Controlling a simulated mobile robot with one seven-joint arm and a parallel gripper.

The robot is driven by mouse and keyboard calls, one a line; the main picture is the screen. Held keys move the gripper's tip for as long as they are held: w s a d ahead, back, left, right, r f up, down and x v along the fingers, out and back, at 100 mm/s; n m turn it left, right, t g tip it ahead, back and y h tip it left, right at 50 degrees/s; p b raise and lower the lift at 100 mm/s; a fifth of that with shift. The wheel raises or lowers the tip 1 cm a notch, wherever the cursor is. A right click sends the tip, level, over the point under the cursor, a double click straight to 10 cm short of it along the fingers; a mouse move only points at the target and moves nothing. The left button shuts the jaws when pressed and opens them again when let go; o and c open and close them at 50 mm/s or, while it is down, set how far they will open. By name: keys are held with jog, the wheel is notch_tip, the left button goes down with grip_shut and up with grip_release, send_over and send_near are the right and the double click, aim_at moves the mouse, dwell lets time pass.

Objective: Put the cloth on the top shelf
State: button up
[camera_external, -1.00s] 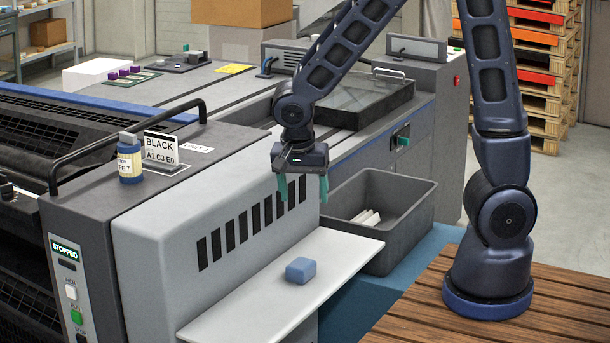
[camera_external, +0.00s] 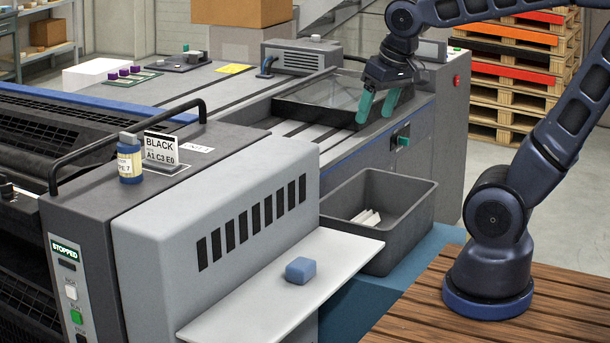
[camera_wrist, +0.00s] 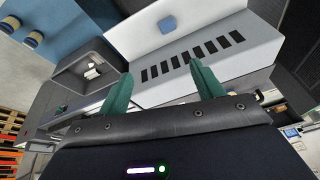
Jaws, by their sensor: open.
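A small blue block-like item (camera_external: 301,270), which may be the folded cloth, lies on the white ledge (camera_external: 250,312) on the front of the grey press unit. It also shows in the wrist view (camera_wrist: 167,25). White folded pieces (camera_external: 367,217) lie in the grey bin (camera_external: 345,190) beside the ledge; I cannot tell whether they are cloth. My gripper (camera_external: 378,106) is open and empty, its green fingers above the glass-topped tray behind the bin. In the wrist view its fingers (camera_wrist: 163,82) are apart with nothing between them. A shelf rack (camera_external: 72,28) stands at the far left.
A blue bottle (camera_external: 130,160) and a BLACK sign (camera_external: 161,148) stand on the press top, near a black handrail (camera_external: 130,140). A cardboard box (camera_external: 240,10) and stacked pallets (camera_external: 520,75) are behind. The ledge around the blue item is clear.

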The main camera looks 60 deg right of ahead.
jog(key=shift+s+a+r+n+t, duration=0.15)
jog(key=shift+s+r+n, duration=0.25)
jog(key=shift+s, duration=0.25)
jog(key=shift+s+d+r+n+t, duration=0.1)
jog(key=shift+s+r+n, duration=0.3)
jog(key=shift+s, duration=0.2)
jog(key=shift+s+a+r+n+t, duration=0.15)
jog(key=shift+s+r+n, duration=0.15)
jog(key=shift+s+n, duration=0.3)
